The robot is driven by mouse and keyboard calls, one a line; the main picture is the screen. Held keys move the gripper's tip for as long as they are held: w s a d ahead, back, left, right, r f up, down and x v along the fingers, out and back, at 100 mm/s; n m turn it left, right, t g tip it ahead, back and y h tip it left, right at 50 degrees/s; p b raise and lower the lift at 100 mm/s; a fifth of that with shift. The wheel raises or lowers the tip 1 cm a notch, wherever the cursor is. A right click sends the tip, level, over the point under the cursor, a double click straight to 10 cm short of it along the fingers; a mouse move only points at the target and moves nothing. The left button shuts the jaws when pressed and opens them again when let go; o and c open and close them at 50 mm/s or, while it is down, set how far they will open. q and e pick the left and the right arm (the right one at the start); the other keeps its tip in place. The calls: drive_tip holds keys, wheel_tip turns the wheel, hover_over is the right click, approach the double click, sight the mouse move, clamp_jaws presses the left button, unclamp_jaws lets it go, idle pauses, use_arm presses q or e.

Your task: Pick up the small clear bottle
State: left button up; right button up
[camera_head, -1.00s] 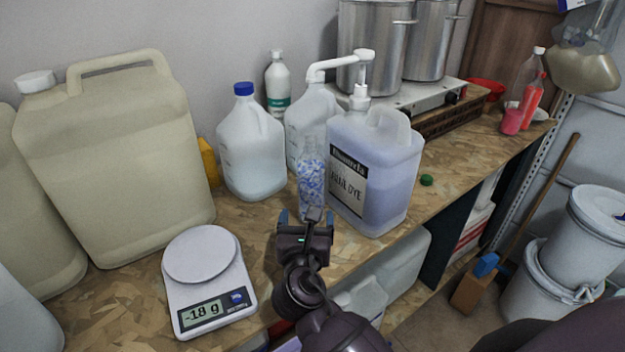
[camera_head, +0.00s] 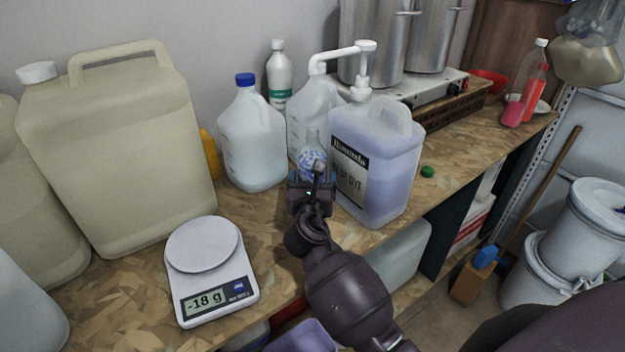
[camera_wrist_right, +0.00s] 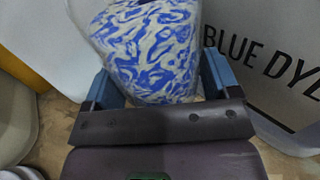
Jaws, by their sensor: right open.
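The small clear bottle (camera_head: 312,158), with blue and white patterned contents, stands on the wooden bench between the white jugs and the dye container. My right gripper (camera_head: 312,178) is at the bottle, its arm coming from the front. In the right wrist view the bottle (camera_wrist_right: 150,45) fills the space between the blue fingers of the open gripper (camera_wrist_right: 158,82). Whether the fingers touch it I cannot tell. The bottle's lower part is hidden behind the gripper in the head view. My left gripper is not in view.
The blue dye container (camera_head: 385,180) stands close on the right; its label also shows in the right wrist view (camera_wrist_right: 265,60). A blue-capped jug (camera_head: 252,145) and a pump jug (camera_head: 305,110) stand behind. A scale (camera_head: 212,280) reading -18 g is at front left.

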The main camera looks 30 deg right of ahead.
drive_tip(key=c, duration=1)
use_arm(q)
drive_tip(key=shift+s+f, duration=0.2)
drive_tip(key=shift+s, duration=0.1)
use_arm(e)
drive_tip(key=shift+r, duration=0.1)
